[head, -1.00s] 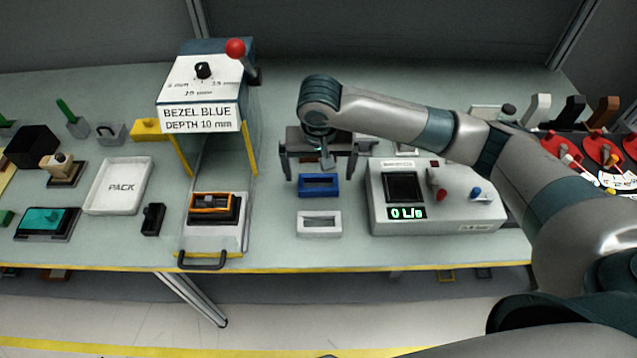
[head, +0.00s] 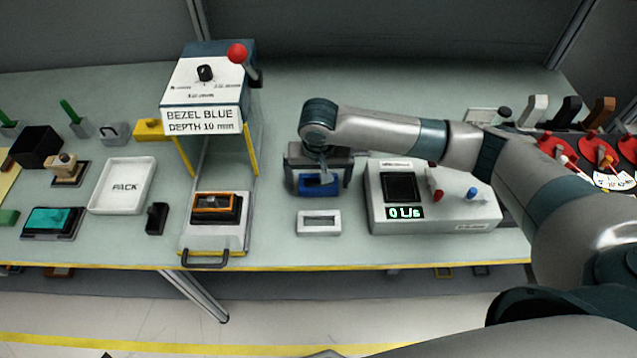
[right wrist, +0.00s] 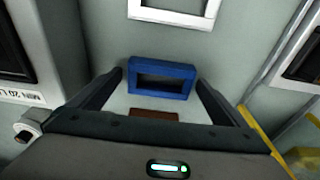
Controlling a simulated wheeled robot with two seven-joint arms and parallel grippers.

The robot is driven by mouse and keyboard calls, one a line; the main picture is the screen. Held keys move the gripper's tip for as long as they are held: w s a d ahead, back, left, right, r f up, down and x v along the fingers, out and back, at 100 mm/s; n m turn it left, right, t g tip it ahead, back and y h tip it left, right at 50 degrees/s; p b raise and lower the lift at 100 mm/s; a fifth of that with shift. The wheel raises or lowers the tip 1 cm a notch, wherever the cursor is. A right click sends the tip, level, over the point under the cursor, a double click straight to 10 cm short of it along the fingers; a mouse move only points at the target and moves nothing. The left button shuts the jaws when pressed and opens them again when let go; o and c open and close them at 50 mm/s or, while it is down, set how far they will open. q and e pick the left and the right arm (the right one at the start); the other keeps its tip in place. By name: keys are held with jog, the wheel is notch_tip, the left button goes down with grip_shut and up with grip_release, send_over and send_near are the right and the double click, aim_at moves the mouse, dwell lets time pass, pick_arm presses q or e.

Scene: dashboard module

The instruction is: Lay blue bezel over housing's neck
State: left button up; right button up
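The blue bezel (head: 319,184), a rectangular frame, lies flat on the table. My right gripper (head: 319,188) is lowered over it. In the right wrist view the blue bezel (right wrist: 162,79) sits between the two spread fingers (right wrist: 160,80), with a small gap appearing at each side; the gripper is open. A dark block with an orange rim, apparently the housing (head: 215,206), rests on the sled (head: 213,240) under the press at left. Its neck is not clearly distinguishable. My left gripper is not in view.
A white frame (head: 319,222) lies in front of the blue bezel. A grey tester (head: 435,212) stands right of it. The press (head: 208,82) bears a "BEZEL BLUE DEPTH 10 mm" sign and a red-knobbed lever. A PACK tray (head: 122,187) lies further left.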

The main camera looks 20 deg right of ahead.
jog(key=c, duration=0.9)
jog(key=shift+o, duration=0.2)
jog(key=shift+r+b, duration=0.3)
jog(key=shift+r, duration=0.15)
jog(key=r, duration=0.1)
jog(key=r+b, duration=0.1)
jog(key=r, duration=0.1)
jog(key=shift+s+d+r, duration=0.1)
jog(key=shift+d+r, duration=0.05)
jog(key=shift+d, duration=0.15)
jog(key=s+d+r+b, duration=0.3)
jog(key=s+d+r, duration=0.3)
jog(key=d, duration=0.3)
jog(key=shift+d+r, duration=0.2)
jog(key=shift+r, duration=0.2)
jog(key=shift+w+a, duration=0.1)
